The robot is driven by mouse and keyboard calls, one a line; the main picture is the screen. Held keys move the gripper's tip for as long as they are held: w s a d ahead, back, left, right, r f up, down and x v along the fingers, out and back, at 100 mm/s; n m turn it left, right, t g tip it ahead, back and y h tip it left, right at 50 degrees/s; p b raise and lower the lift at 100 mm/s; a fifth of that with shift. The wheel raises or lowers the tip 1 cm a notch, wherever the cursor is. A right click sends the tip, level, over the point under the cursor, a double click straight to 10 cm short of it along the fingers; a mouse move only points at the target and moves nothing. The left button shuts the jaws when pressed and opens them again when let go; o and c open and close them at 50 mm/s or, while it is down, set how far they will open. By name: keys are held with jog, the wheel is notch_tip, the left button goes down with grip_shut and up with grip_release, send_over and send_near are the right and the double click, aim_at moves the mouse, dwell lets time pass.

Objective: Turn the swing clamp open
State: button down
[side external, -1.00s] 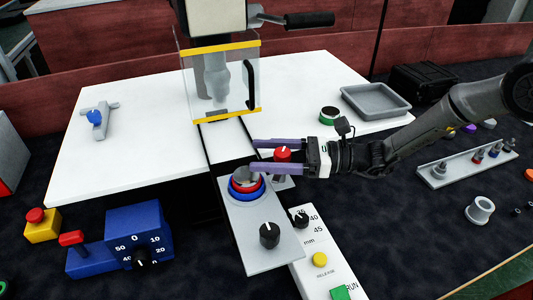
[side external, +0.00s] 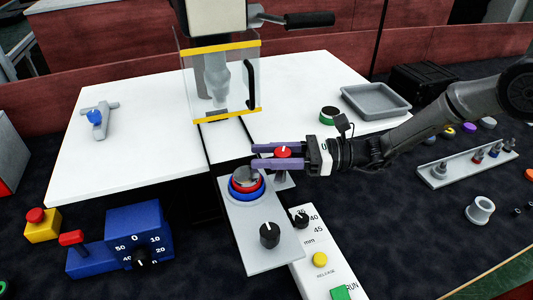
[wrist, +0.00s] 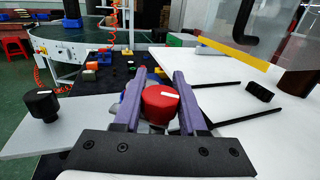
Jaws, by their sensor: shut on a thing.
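The swing clamp's red knob (side external: 283,151) has a white mark on top and stands beside a seat of red and blue rings (side external: 246,187) on a grey plate (side external: 246,225). My gripper (side external: 255,156) reaches in from the right with its purple fingers level, one on each side of the knob. It is shut on the knob.
A black knob (side external: 270,234) stands on the front of the plate. A clear guard with yellow edges (side external: 220,85) stands behind the fingertips. A white panel with a yellow button (side external: 320,259) lies to the front right. A grey tray (side external: 376,101) is at the back right.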

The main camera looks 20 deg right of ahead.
jog(key=n+g, duration=0.2)
jog(key=g, duration=0.1)
jog(key=n+g, duration=0.1)
jog(key=g, duration=0.1)
jog(key=shift+s+n+y, duration=0.3)
jog(key=shift+s+y, duration=0.1)
jog(key=shift+s+n+g+h, duration=0.2)
jog(key=shift+n+g, duration=0.5)
jog(key=shift+g, duration=0.5)
jog(key=shift+s+n+g+h, duration=0.1)
jog(key=shift+s+n+g, duration=0.15)
jog(key=shift+n+g, duration=0.7)
jog(key=shift+g, duration=0.45)
jog(key=shift+c, duration=2.3)
grip_release()
jog(key=v, duration=1.3)
jog(key=shift+d, duration=0.4)
